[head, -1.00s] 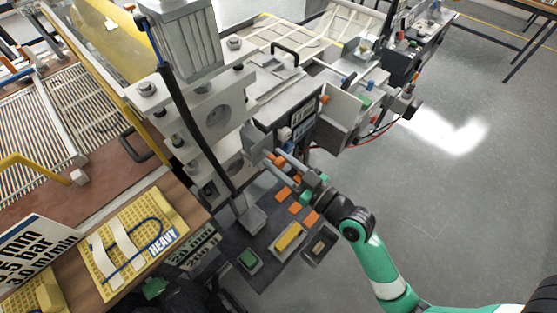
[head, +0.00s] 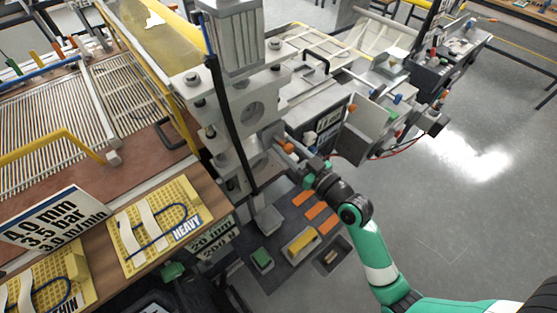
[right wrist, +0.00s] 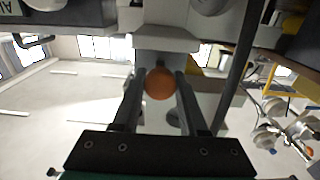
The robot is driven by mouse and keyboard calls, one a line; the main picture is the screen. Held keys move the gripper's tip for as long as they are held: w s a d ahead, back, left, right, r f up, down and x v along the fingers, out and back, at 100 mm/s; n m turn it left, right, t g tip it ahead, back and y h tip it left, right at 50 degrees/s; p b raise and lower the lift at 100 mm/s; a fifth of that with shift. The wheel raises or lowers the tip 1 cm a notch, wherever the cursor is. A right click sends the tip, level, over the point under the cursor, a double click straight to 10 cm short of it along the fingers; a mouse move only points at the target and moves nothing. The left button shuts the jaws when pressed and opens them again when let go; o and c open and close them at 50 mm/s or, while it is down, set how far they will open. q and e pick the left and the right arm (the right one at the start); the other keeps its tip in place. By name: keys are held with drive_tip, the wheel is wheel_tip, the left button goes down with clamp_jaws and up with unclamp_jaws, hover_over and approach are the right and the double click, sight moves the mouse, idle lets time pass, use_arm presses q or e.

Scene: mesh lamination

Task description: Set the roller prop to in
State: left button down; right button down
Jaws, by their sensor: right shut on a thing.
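A round orange knob (right wrist: 159,83) sits between the two dark fingers of my right gripper (right wrist: 157,90) in the right wrist view, in front of a grey metal block. In the head view my right gripper (head: 290,148) reaches in from the lower right to the side of the grey roller stand (head: 255,105). It is shut on the orange knob, which shows only as a small orange spot there. Whether this knob belongs to the roller prop is not clear from the pictures. The prop's own body is hidden or cannot be told apart. My left gripper cannot be made out.
A wooden bench with yellow HEAVY board (head: 160,225) stands left. The floor (head: 440,220) at right is clear.

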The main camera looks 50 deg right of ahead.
drive_tip(key=c, duration=0.8)
unclamp_jaws()
drive_tip(key=o, duration=0.3)
drive_tip(key=shift+w, duration=0.2)
drive_tip(key=shift+o, duration=0.2)
drive_tip(key=shift+s, duration=0.15)
drive_tip(key=s+a+b, duration=0.1)
drive_tip(key=s+a, duration=0.1)
drive_tip(key=s, duration=0.9)
